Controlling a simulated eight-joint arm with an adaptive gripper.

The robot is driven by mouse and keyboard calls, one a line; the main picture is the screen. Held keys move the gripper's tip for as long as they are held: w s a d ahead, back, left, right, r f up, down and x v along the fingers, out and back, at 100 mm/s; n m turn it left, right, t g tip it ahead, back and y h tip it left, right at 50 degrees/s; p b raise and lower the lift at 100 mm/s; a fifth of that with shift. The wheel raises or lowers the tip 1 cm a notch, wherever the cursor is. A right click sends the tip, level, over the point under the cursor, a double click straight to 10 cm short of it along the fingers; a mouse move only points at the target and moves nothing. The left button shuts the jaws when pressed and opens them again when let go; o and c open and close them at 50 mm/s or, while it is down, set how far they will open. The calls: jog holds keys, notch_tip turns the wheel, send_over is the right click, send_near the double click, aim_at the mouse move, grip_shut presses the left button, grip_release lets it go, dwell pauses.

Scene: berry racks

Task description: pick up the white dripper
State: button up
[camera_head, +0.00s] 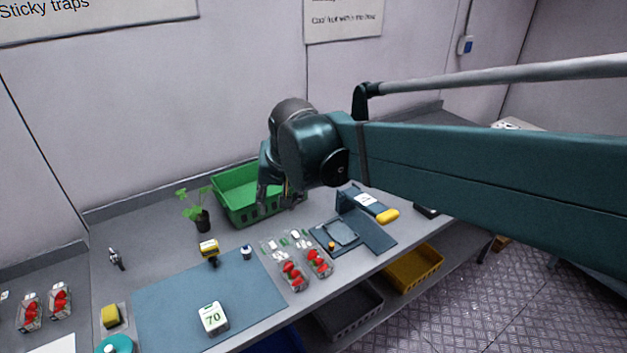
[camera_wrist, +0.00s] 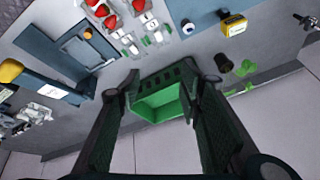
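No thing is plainly recognisable as the white dripper. A small white item with a dark blue part (camera_head: 246,252) stands at the blue mat's back edge and may be it; it also shows in the wrist view (camera_wrist: 187,27). Small white pieces (camera_wrist: 153,26) lie by the strawberry packs, too small to identify. My gripper (camera_head: 277,195) is over the green crate (camera_head: 264,213), left of the weighing area. In the wrist view its fingers (camera_wrist: 163,78) are spread apart, with nothing between them but the crate behind. It is well apart from the small white item.
Strawberry packs (camera_head: 292,276) lie front of the crate. A potted plant (camera_head: 202,220), a yellow device (camera_head: 209,248) and a white block marked 70 (camera_head: 213,318) stand leftward. A blue-grey stand (camera_head: 378,236) with a yellow object (camera_head: 388,216) is right. The blue mat (camera_head: 170,310) is largely bare.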

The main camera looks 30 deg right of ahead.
jog(key=w+d+m+g+p, duration=0.1)
jog(key=w+d+m+p, duration=0.25)
jog(key=w+d, duration=0.45)
jog(key=w+d+m+g+p, duration=0.15)
jog(key=w+d+m, duration=0.3)
jog(key=w, duration=0.55)
jog(key=shift+w+d+f+m+g+y+p, duration=0.1)
jog(key=shift+w+d+f+m+g+p, duration=0.3)
jog(key=shift+w+d+f+m+p, duration=1.45)
jog(key=shift+w+d+f+m+g+y+p, duration=0.1)
jog(key=shift+w+d+f+m+g+p, duration=0.35)
jog(key=shift+w+d+f, duration=2.2)
jog(key=shift+w+d+f+m+g+y+p, duration=0.1)
jog(key=shift+w+d+f+m+g+p, duration=0.7)
jog(key=shift+d+f, duration=2.65)
jog(key=shift+w+d+r+m+t, duration=0.25)
jog(key=shift+d+r+m+t, duration=0.15)
jog(key=shift+d+r, duration=0.55)
jog(key=shift+f, duration=1.25)
jog(key=shift+f, duration=0.15)
jog(key=shift+s+a+f+p, duration=0.1)
jog(key=shift+f+p, duration=0.1)
jog(key=shift+f, duration=1.05)
jog(key=shift+a+f+p, duration=0.1)
jog(key=shift+f+p, duration=0.05)
jog(key=shift+f, duration=1.05)
